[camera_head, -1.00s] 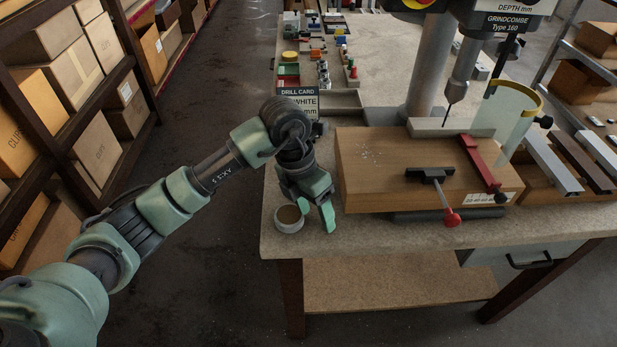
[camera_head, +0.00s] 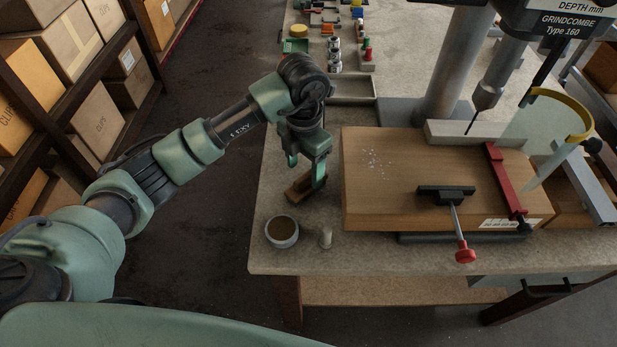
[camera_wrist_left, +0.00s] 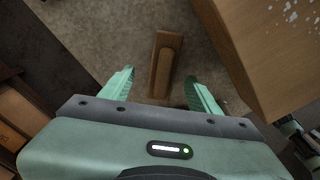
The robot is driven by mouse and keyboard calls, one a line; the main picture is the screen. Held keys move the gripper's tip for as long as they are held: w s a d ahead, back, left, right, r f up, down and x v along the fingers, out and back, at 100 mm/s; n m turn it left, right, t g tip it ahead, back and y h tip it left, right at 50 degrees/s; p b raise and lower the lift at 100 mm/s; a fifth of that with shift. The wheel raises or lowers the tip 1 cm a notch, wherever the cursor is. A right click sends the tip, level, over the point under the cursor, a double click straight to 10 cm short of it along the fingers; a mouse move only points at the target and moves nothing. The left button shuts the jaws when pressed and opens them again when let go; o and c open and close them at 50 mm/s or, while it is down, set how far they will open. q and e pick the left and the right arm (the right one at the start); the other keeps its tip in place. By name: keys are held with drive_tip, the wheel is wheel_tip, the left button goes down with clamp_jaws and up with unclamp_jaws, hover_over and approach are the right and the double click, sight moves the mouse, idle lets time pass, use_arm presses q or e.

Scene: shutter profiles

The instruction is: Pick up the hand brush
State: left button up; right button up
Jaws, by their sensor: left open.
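The hand brush (camera_head: 298,191) is a narrow brown wooden piece lying on the bench top, left of the large wooden board. My left gripper (camera_head: 306,172) is pointed down over it, open, and hides part of it in the head view. In the left wrist view the brush (camera_wrist_left: 164,62) lies lengthwise between the two open green fingers (camera_wrist_left: 160,77), with a gap on each side. The fingers do not appear to touch it; its bristles cannot be made out. My right gripper is not in view.
A round cup with brown contents (camera_head: 282,232) and a small pale cylinder (camera_head: 325,238) stand near the bench's front edge. The wooden drill table (camera_head: 385,190) with a red-knobbed clamp (camera_head: 458,225) is close on the right. The drill press stands behind it.

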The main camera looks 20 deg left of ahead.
sight(306, 183)
use_arm(q)
drive_tip(key=shift+s+d+f+p, duration=0.15)
drive_tip(key=shift+s+f+p, duration=0.2)
drive_tip(key=shift+f+p, duration=0.35)
drive_tip(key=f, duration=0.3)
drive_tip(key=shift+w+d+p, duration=0.1)
drive_tip(key=shift+w+p, duration=0.1)
drive_tip(key=shift+p, duration=0.1)
drive_tip(key=shift+w+f, duration=0.1)
drive_tip(key=shift+f, duration=0.5)
clamp_jaws()
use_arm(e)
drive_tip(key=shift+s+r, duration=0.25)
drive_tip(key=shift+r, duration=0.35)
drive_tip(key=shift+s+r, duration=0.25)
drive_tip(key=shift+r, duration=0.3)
